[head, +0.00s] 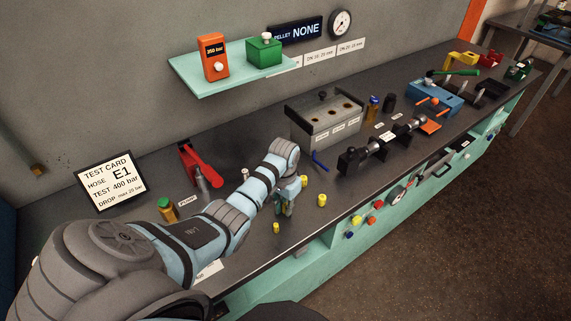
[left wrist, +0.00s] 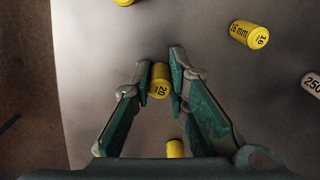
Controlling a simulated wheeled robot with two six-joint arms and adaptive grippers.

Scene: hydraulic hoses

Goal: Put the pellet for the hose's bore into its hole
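My left gripper (head: 287,208) is low over the bench, among the yellow pellets. In the left wrist view its fingers (left wrist: 160,82) are on both sides of a yellow pellet marked 20 (left wrist: 160,88) and appear to touch it. I cannot tell whether that pellet is off the bench. A pellet marked 16 mm (left wrist: 249,35) lies to the right, with other yellow pellets near the top (left wrist: 124,2) and bottom (left wrist: 175,148). In the head view, yellow pellets (head: 321,200) (head: 276,228) lie around the gripper. A grey block with several holes (head: 312,130) stands behind. My right gripper is out of view.
A test card (head: 109,181) reads hose E1, 400 bar. A red lever device (head: 203,165) stands left of my arm. A dark fixture with silver fittings (head: 352,160) stands right of the block. The bench's front edge is close to the gripper.

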